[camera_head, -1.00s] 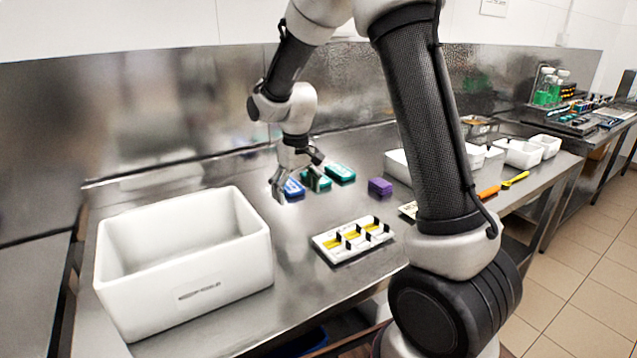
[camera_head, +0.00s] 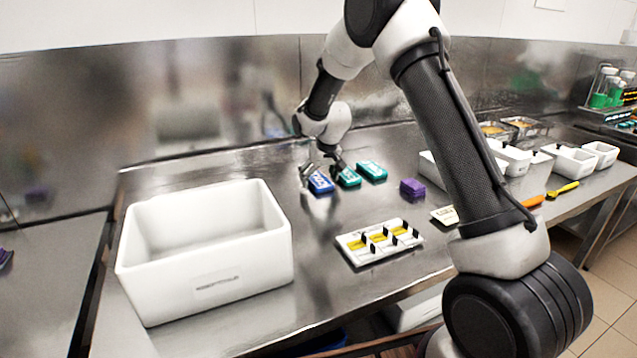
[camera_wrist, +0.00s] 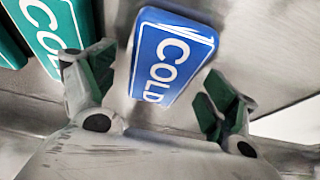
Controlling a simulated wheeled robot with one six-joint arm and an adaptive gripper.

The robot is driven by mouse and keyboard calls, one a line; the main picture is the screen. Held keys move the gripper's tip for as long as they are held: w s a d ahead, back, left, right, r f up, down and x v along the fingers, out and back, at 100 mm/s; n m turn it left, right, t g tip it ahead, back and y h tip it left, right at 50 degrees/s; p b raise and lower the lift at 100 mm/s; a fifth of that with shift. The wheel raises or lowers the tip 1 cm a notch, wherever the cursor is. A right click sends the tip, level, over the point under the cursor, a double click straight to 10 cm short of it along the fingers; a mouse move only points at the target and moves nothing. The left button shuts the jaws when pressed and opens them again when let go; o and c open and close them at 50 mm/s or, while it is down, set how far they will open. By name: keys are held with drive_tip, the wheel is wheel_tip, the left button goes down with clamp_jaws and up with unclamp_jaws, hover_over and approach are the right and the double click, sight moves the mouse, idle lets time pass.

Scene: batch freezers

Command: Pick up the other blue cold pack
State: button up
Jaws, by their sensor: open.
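A blue cold pack (camera_head: 320,183) lies flat on the steel counter. In the wrist view the blue cold pack (camera_wrist: 170,60), with white "COLD" lettering, lies between and just ahead of the fingers. My gripper (camera_head: 322,170) is open; in the wrist view my gripper (camera_wrist: 158,90) has one finger on each side of the pack's near end. I cannot tell whether the fingers touch it. No other blue pack shows.
Two teal packs (camera_head: 348,177) (camera_head: 371,170) lie right of the blue one, the nearer close to the finger. A purple block (camera_head: 412,188), a white tray with yellow inserts (camera_head: 350,250) and a large white bin (camera_head: 275,262) stand on the counter. The steel back wall (camera_head: 230,110) is behind.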

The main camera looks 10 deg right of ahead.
drive_tip(key=c, duration=1.2)
